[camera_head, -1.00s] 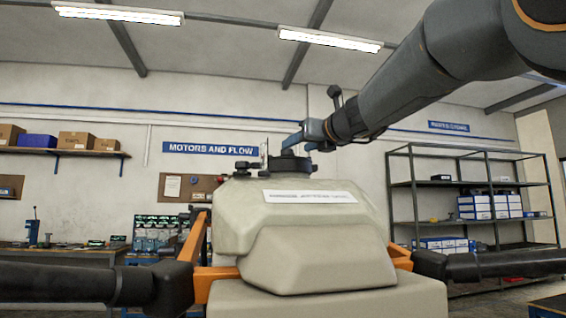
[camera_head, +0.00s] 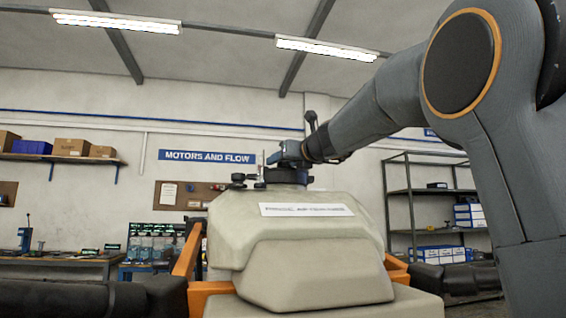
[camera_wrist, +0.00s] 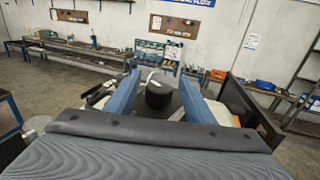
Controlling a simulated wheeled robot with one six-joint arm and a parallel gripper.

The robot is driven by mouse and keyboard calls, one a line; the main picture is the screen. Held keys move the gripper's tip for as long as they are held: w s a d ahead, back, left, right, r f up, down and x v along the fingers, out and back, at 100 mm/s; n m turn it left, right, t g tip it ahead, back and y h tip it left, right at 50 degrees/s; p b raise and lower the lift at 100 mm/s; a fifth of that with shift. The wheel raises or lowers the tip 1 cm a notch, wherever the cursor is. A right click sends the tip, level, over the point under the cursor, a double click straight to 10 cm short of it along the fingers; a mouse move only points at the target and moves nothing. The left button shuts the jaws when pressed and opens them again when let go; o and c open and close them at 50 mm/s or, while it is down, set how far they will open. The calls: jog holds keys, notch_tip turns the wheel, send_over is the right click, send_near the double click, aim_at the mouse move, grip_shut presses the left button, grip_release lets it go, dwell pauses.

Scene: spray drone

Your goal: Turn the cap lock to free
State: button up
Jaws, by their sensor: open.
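The pale beige tank (camera_head: 300,252) of the drone fills the middle of the head view, with a white label on its front. A dark cap (camera_head: 286,176) stands on its top, partly covered by my gripper (camera_head: 283,153). In the wrist view, the two blue fingers of my gripper (camera_wrist: 159,76) are spread apart, one on each side of a round black cap (camera_wrist: 158,96). The cap sits between the fingers with a gap showing on both sides. A small light-coloured piece shows at the cap's far edge. I cannot tell the lock's turn position.
Small dark fittings (camera_head: 244,180) stand on the tank top left of the cap. Orange frame bars (camera_head: 187,250) and black drone arms flank the tank. A workbench (camera_head: 60,259) and a shelf rack (camera_head: 430,192) stand farther back.

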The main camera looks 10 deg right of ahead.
jog(key=c, duration=1.1)
jog(key=shift+o, duration=0.2)
